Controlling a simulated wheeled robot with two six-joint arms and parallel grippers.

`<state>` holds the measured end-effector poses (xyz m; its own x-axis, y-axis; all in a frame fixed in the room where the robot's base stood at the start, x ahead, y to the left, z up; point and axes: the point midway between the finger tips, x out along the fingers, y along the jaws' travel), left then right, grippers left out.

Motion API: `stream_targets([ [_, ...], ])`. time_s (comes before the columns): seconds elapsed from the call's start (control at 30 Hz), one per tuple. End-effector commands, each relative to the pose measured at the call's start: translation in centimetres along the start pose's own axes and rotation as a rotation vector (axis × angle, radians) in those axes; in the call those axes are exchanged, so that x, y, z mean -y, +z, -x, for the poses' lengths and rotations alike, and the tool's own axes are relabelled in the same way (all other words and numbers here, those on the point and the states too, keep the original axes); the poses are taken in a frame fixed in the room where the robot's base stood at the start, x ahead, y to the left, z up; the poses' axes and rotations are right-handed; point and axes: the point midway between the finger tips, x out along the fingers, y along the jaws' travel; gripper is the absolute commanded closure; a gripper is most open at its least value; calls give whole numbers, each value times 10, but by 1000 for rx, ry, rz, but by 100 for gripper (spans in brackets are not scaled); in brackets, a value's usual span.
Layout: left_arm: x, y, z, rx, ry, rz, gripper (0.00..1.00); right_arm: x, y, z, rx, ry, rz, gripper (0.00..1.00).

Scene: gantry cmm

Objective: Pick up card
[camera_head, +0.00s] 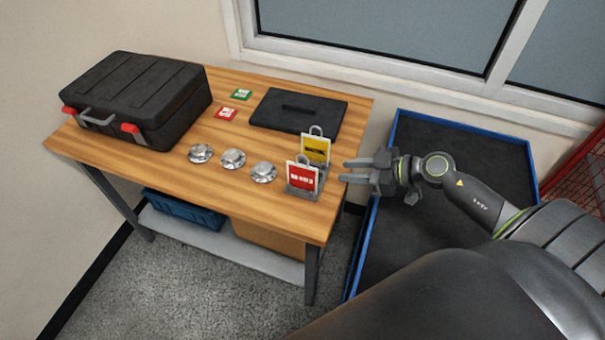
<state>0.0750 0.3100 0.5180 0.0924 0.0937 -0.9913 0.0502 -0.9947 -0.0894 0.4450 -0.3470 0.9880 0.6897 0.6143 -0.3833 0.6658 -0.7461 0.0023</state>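A red card (302,175) and a yellow card (315,149) stand upright in a grey holder (305,192) at the right end of the wooden table. A small green card (242,94) and a small red card (227,114) lie flat further back on the table. My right gripper (345,171) points left, just right of the holder. Its two fingers are apart with nothing visible between them, and it appears clear of the cards. My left gripper is not in view.
Three silver metal parts (233,159) sit in a row left of the holder. A black case (138,98) and a flat black box (298,111) stand on the table (150,150). A blue-rimmed dark platform (420,250) lies under my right arm.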

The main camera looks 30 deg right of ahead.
Motion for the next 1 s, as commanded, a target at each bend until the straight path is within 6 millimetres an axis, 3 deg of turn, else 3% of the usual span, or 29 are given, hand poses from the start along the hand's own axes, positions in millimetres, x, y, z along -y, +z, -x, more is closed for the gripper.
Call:
stream_targets([
  [0.43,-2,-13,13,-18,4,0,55,0,-2,-68,-5,0,-3,70],
  [0.77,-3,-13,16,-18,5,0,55,1,0,-92,-2,0,-2,70],
  [1.0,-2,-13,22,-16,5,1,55,3,3,-125,-4,0,-3,70],
])
